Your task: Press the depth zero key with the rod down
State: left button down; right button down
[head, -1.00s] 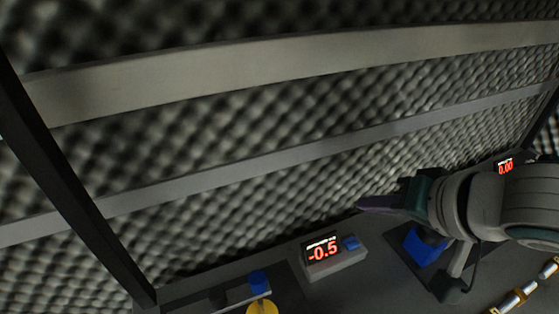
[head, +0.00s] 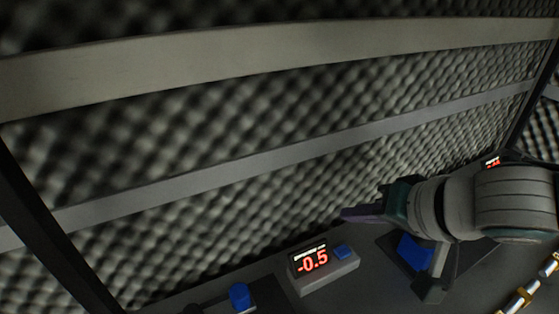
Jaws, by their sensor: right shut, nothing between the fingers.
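A small grey box (head: 327,277) with a red display reading -0.5 (head: 311,261) stands on the bench. A blue key (head: 343,251) sits on its top at the right of the display. I cannot tell from the label whether this is the depth zero key. My right gripper (head: 346,214) is shut and empty, its fingers pointing left, above and behind the blue key and apart from it in the picture. No rod can be made out for certain. My left gripper is not in view.
A second red display (head: 492,163) stands at the far right, partly hidden by my right arm. A blue block (head: 414,252) is beneath that arm. A blue knob (head: 240,297) is at the lower left. White and gold cylinders (head: 520,298) lie at the lower right. Foam wall (head: 250,220) rises behind.

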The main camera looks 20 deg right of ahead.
jog(key=b, duration=0.4)
send_over(346, 260)
notch_tip(346, 260, down, 5)
jog(key=shift+f, duration=0.15)
jog(key=shift+f+b, duration=0.45)
jog(key=shift+f, duration=0.05)
jog(key=shift+f, duration=0.1)
dwell(1.1)
jog(key=shift+f, duration=0.3)
jog(key=shift+f+b, duration=0.5)
dwell(0.6)
jog(key=shift+r, duration=0.1)
jog(key=shift+r+p, duration=0.85)
jog(key=shift+p, duration=0.25)
